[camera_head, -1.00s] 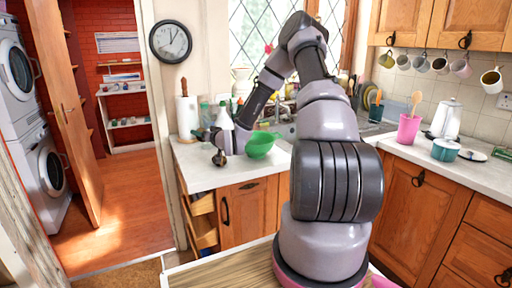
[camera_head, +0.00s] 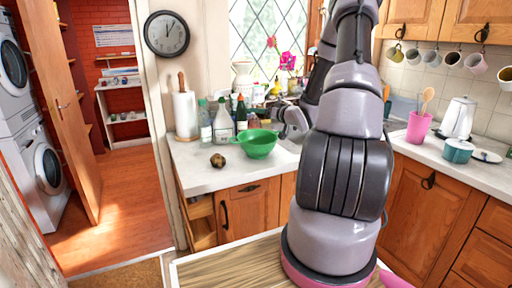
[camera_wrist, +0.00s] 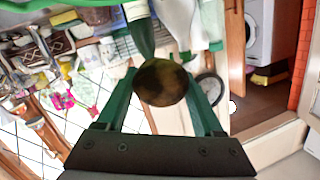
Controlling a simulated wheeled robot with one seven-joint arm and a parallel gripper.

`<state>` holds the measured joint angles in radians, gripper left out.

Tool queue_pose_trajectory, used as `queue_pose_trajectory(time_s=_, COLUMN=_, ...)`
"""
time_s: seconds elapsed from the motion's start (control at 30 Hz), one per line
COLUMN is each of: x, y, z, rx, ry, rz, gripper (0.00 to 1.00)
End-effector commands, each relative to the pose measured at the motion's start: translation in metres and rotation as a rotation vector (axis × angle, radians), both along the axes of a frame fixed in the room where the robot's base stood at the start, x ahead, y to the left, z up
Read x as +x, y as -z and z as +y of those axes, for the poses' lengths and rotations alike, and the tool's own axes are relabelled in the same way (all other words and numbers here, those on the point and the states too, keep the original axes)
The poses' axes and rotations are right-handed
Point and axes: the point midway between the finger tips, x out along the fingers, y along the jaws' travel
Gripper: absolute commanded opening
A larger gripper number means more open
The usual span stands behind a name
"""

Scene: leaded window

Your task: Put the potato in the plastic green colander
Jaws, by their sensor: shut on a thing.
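My gripper (camera_wrist: 163,72) has its green fingers shut on a dark brown, rounded, potato-like thing (camera_wrist: 160,84), in the wrist view. In the head view my arm is to the right of the plastic green colander (camera_head: 257,146), and the fingers and their load cannot be made out. The colander stands upright on the left counter; what is inside is not clear. Part of a green rim (camera_wrist: 45,4) shows at the top left of the wrist view. A second brown lump (camera_head: 218,160), also potato-like, lies on the counter left of the colander.
Several bottles (camera_head: 222,122) and a paper towel roll (camera_head: 186,112) stand behind the colander on the left counter (camera_head: 205,178). The counter's front left is mostly bare. A pink utensil cup (camera_head: 418,127), a teal pot (camera_head: 458,150) and a kettle (camera_head: 459,117) stand on the right counter.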

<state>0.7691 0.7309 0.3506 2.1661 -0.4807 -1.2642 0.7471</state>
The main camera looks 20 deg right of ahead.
Motion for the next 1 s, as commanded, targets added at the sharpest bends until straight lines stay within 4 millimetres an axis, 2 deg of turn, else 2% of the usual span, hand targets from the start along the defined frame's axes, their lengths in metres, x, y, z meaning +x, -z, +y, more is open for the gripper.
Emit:
queue_pose_trajectory(time_s=0.1, x=0.0, y=0.016, z=0.001, rx=0.002, ry=0.0, rz=0.003, gripper=0.09)
queue_pose_trajectory(time_s=0.3, x=0.0, y=0.033, z=0.0, rx=0.0, ry=0.001, rz=0.0, gripper=0.09)
queue_pose_trajectory(time_s=0.7, x=0.0, y=0.039, z=0.0, rx=-0.001, ry=0.0, rz=-0.001, gripper=0.09)
queue_pose_trajectory(time_s=0.73, x=0.0, y=0.039, z=0.0, rx=-0.001, ry=0.0, rz=-0.001, gripper=0.8)
queue_pose_trajectory(time_s=0.77, x=0.0, y=0.039, z=0.0, rx=-0.001, ry=0.0, rz=-0.001, gripper=0.92)
queue_pose_trajectory(time_s=0.8, x=0.0, y=0.039, z=0.0, rx=-0.001, ry=0.0, rz=-0.001, gripper=1.0)
queue_pose_trajectory(time_s=1.0, x=0.0, y=0.039, z=0.0, rx=-0.001, ry=0.001, rz=0.0, gripper=1.0)
